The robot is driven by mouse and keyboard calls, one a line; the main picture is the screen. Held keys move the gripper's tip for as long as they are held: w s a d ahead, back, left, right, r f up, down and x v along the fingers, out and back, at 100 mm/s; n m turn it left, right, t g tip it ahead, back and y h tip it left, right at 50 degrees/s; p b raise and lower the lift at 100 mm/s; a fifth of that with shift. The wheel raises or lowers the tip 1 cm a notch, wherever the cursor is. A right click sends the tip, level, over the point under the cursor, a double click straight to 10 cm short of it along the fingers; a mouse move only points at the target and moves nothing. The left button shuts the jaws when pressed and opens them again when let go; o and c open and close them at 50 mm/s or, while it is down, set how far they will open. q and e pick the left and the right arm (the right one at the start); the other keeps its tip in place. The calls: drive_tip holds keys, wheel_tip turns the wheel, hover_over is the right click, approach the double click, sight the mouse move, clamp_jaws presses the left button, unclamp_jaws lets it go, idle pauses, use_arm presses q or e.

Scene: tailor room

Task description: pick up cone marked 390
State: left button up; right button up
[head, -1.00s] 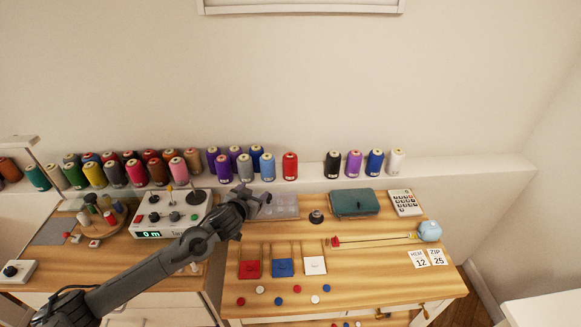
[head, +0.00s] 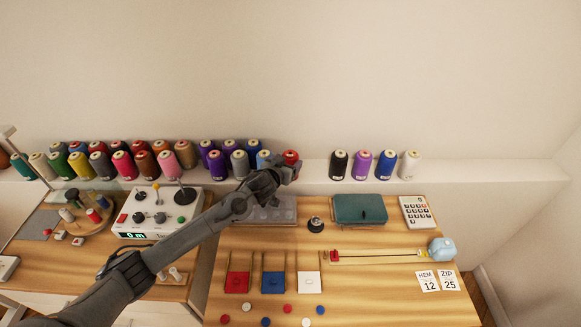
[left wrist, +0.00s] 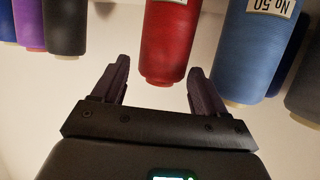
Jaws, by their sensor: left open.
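Thread cones stand in a row on the white ledge behind the tables. No mark reading 390 is legible in either view. My left gripper (head: 289,167) is open and empty, in front of a red cone (head: 291,155) whose lower part it hides in the head view. In the left wrist view this red cone (left wrist: 168,42) shows between the two fingers of my left gripper (left wrist: 161,72), with gaps on both sides. A blue cone (left wrist: 250,50) labelled "No 50" stands to its right there. My right gripper is not in view.
Blue (head: 264,157) and grey cones stand close to the left of the red one. To its right the ledge is bare up to a black cone (head: 339,164).

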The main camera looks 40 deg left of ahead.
use_arm(q)
drive_tip(key=shift+w+a+f, duration=0.1)
drive_tip(key=shift+w+a, duration=0.05)
drive_tip(key=shift+w, duration=0.35)
drive_tip(key=shift+f+b+x, duration=0.15)
drive_tip(key=shift+b+x, duration=0.3)
drive_tip(key=shift+x, duration=0.8)
drive_tip(key=shift+f+b+x, duration=0.1)
drive_tip(key=shift+b+x, duration=0.35)
drive_tip(key=shift+x, duration=0.85)
drive_tip(key=shift+s+a, duration=0.15)
drive_tip(key=shift+c, duration=0.2)
drive_tip(key=c, duration=0.7)
drive_tip(key=shift+c, duration=0.5)
drive_tip(key=shift+r, duration=0.15)
